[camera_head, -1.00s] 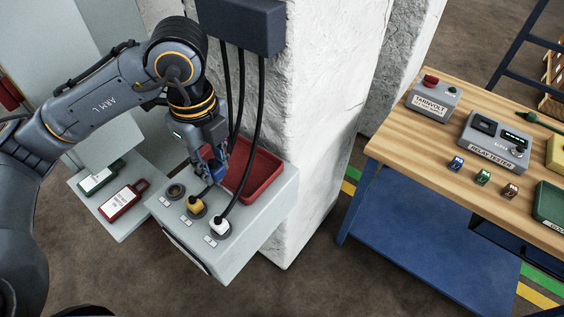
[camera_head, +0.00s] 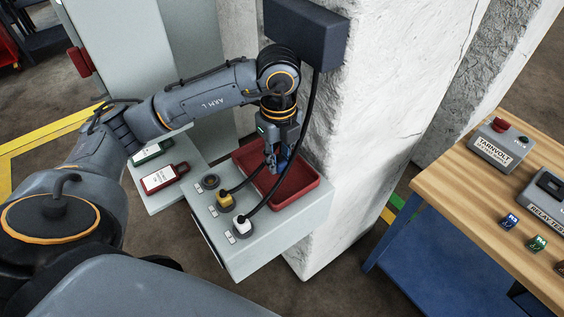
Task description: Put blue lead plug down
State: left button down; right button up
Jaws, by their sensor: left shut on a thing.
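My left gripper (camera_head: 275,166) is shut on the blue lead plug (camera_head: 284,159), pointing down over the red tray (camera_head: 305,195). Most of the plug is hidden by the fingers, and I cannot tell whether it touches the tray floor. The tray sits at the back of a grey panel box (camera_head: 250,262). In front of it are an empty round socket (camera_head: 210,182), a yellow plug (camera_head: 226,200) and a white plug (camera_head: 242,225), both seated in sockets with black leads. My right gripper is not in view.
Black leads hang from a dark box (camera_head: 307,28) on the white pillar (camera_head: 340,130), close beside my left gripper. Green (camera_head: 151,152) and red (camera_head: 164,178) tags lie on a side shelf. A wooden bench (camera_head: 470,195) with testers and small blocks stands right.

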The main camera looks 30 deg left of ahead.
pick_arm(q)
jog(key=shift+w+a+f, duration=0.15)
jog(key=shift+w+f, duration=0.25)
jog(key=shift+f, duration=0.1)
jog(key=f, duration=0.2)
jog(key=f+p, duration=0.1)
jog(key=f, duration=0.1)
jog(key=shift+w, duration=0.35)
jog(key=shift+f, duration=0.15)
jog(key=c, duration=1.1)
grip_release()
